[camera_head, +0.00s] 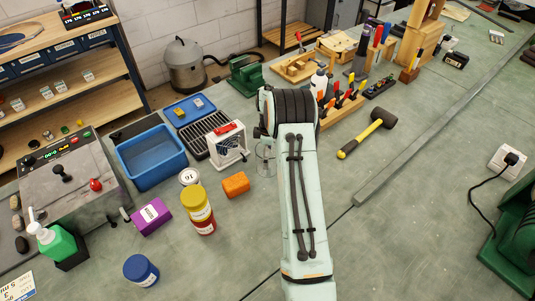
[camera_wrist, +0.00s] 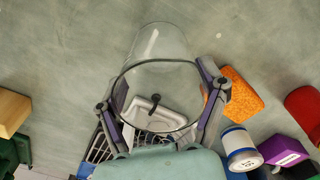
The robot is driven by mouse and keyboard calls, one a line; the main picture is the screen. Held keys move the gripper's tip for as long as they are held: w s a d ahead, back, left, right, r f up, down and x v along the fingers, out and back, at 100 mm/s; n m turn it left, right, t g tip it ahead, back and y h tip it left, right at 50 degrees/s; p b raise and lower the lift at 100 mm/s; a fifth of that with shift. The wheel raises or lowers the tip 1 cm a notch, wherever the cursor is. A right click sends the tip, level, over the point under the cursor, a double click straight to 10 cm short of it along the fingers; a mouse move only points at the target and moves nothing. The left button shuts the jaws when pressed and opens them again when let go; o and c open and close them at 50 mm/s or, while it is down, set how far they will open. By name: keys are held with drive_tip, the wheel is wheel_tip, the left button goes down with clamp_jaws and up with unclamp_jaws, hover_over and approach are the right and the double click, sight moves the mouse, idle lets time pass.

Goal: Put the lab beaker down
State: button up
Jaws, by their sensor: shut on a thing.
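The clear glass beaker (camera_wrist: 160,55) is between the two fingers of my gripper (camera_wrist: 163,92) in the wrist view. The fingers press on its sides just below the rim, so the gripper is shut on it. Its round opening faces the camera, and I see no contents. In the head view a thin part of the beaker (camera_head: 265,160) shows at the left edge of my arm. The arm hides the rest of it and the fingers. I cannot tell whether its base touches the green bench (camera_head: 260,225).
An orange block (camera_head: 235,185) lies close to the left of the beaker. A white device with a red handle (camera_head: 227,145), a blue bin (camera_head: 150,158) and stacked yellow and red jars (camera_head: 199,210) stand further left. A mallet (camera_head: 367,133) lies right. The bench front is mostly clear.

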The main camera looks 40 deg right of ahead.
drive_tip(key=o, duration=1.2)
drive_tip(key=shift+f, duration=0.1)
wheel_tip(320, 180, up, 12)
drive_tip(key=s+a+r+m, duration=0.1)
drive_tip(key=s+a+r, duration=0.1)
drive_tip(key=a+r, duration=0.45)
drive_tip(key=s+a+r+m, duration=0.2)
drive_tip(key=s+a+r, duration=0.2)
drive_tip(key=s+a, duration=0.55)
drive_tip(key=s+a+f+m, duration=0.1)
drive_tip(key=s+a+m, duration=0.1)
drive_tip(key=s+a, duration=0.3)
drive_tip(key=s+a+f+m, duration=0.1)
drive_tip(key=s+a+m, duration=0.1)
drive_tip(key=s+a, duration=0.4)
drive_tip(key=s, duration=0.5)
drive_tip(key=shift+s+a+f+m+y, duration=0.15)
drive_tip(key=shift+a+f+m+y, duration=0.05)
drive_tip(key=shift+m+y, duration=0.2)
